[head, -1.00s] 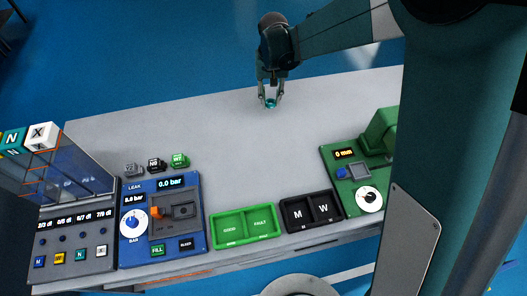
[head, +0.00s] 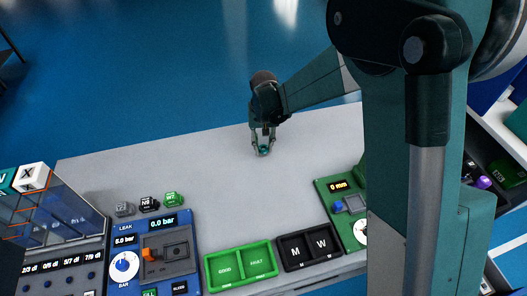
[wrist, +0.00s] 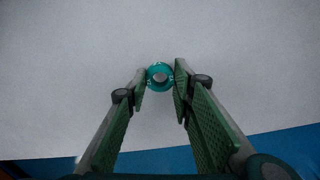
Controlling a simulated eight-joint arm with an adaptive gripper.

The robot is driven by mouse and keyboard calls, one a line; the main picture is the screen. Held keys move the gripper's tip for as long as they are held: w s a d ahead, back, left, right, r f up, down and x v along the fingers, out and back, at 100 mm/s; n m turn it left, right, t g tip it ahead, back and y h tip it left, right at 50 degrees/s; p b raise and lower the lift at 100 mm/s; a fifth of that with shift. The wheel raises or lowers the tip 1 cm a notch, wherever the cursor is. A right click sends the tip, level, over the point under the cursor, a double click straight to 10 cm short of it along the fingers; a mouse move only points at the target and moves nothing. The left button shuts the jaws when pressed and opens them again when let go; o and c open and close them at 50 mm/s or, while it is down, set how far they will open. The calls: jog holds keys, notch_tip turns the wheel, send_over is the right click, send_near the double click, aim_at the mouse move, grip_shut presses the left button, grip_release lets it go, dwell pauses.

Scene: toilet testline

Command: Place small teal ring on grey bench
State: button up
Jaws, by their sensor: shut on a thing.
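The small teal ring (wrist: 152,77) sits between the fingertips of my gripper (wrist: 160,88) in the wrist view, with its round hole facing the camera. In the head view my gripper (head: 263,148) points down over the back part of the grey bench (head: 200,165), with the ring (head: 264,151) at its tips. The jaws are shut on the ring. The ring is at or just above the bench top; I cannot tell whether it touches. The bench's pale surface (wrist: 60,90) fills most of the wrist view.
Small labelled blocks (head: 148,203), a blue leak tester (head: 160,250), a green tray (head: 240,266), a black tray (head: 308,249) and a green gauge device (head: 335,205) line the front. The bench around my gripper is clear; its back edge is close behind.

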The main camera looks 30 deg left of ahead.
aim_at(264, 148)
jog(key=shift+f, duration=0.1)
jog(key=shift+f, duration=1.75)
jog(key=shift+f+b, duration=0.15)
jog(key=shift+b, duration=0.2)
jog(key=o, duration=0.6)
jog(key=shift+o, duration=0.4)
jog(key=shift+r+p, duration=0.8)
jog(key=shift+r, duration=5.35)
jog(key=shift+d, duration=0.1)
